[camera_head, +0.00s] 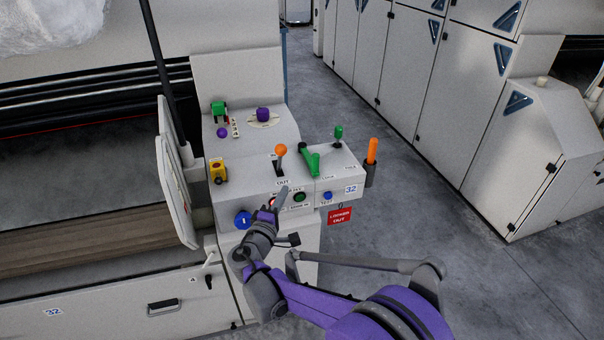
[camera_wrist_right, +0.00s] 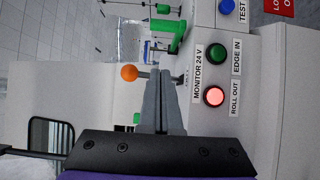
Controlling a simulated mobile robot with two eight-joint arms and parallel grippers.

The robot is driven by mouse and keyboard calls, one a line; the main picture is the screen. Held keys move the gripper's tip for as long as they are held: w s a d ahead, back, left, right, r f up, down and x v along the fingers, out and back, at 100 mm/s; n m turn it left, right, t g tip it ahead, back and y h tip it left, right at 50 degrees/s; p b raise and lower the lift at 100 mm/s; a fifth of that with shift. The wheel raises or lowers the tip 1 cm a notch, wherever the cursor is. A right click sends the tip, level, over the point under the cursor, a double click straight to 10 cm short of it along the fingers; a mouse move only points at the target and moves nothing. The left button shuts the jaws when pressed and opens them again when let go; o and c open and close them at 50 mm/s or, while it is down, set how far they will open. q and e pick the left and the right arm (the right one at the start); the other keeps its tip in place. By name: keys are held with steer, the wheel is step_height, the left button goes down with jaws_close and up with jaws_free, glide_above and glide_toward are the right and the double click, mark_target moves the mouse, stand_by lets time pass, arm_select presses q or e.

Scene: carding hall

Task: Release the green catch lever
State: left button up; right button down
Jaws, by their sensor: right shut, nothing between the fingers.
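A thick green lever (camera_head: 310,160) lies aslant on top of the control box; the right wrist view also shows a green lever part (camera_wrist_right: 175,38). A smaller green-topped lever (camera_head: 338,132) stands upright behind it to the right. No readable label tells which is the catch lever. My right gripper (camera_head: 284,192) is shut and empty, in front of the box's front edge, left of and nearer than the thick green lever. In the right wrist view its closed fingers (camera_wrist_right: 164,85) point towards the box, apart from the green lever as far as I can tell. My left gripper is not in view.
An orange-knobbed lever (camera_head: 281,150) stands left of the green lever, close to my fingers. The front panel carries a green button (camera_head: 299,197), a blue button (camera_head: 328,195) and a lit red button (camera_wrist_right: 214,96). An orange-handled tool (camera_head: 371,152) stands in a holder at right.

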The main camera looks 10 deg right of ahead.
steer(key=x, duration=0.4)
steer(key=d+x, duration=0.1)
steer(key=x, duration=0.3)
steer(key=s+x, duration=0.1)
steer(key=x, duration=0.3)
steer(key=shift+d, duration=0.45)
steer(key=shift+w+d, duration=0.15)
steer(key=shift+d, duration=0.25)
steer(key=shift+d, duration=0.15)
